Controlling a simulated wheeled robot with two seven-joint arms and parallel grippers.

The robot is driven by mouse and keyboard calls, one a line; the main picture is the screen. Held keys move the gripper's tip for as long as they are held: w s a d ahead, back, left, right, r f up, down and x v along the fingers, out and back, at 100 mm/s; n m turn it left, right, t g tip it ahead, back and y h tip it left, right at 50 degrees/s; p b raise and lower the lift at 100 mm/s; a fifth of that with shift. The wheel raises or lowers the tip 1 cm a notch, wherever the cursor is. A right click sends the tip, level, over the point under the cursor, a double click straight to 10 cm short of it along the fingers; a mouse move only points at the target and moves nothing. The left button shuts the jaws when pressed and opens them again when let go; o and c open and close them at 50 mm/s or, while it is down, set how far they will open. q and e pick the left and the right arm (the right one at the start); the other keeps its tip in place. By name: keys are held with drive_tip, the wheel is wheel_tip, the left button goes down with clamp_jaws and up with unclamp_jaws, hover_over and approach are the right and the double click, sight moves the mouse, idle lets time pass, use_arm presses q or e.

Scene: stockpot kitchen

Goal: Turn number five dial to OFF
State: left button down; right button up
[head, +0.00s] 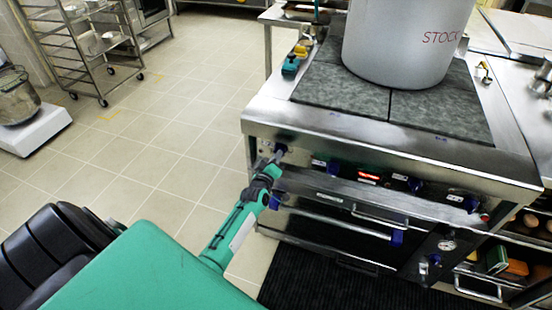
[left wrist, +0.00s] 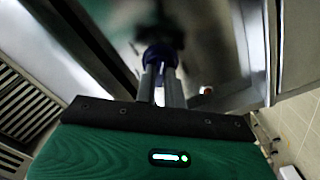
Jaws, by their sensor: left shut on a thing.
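My left gripper (head: 280,151) reaches the left end of the stove's front panel in the head view. It is shut on a dark blue dial (left wrist: 158,54), which shows between the fingertips in the left wrist view. In the head view the gripper mostly hides this dial. More blue dials sit along the panel to the right: one dial (head: 334,168), another dial (head: 414,184) and a further dial (head: 470,204). The number labels and dial markings are too small to read, so I cannot tell the held dial's number or setting. My right gripper is out of view.
A large stockpot (head: 400,45) marked STOCK stands on the dark stove plates (head: 440,110). A lit red display (head: 368,176) sits mid-panel. An oven handle (head: 380,217) juts out below. A wheeled rack (head: 85,50) stands back left. The tiled floor left of the stove is clear.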

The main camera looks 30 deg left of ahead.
use_arm(q)
drive_tip(key=n+b, duration=0.4)
drive_tip(key=n, duration=2.2)
drive_tip(key=shift+f, duration=0.1)
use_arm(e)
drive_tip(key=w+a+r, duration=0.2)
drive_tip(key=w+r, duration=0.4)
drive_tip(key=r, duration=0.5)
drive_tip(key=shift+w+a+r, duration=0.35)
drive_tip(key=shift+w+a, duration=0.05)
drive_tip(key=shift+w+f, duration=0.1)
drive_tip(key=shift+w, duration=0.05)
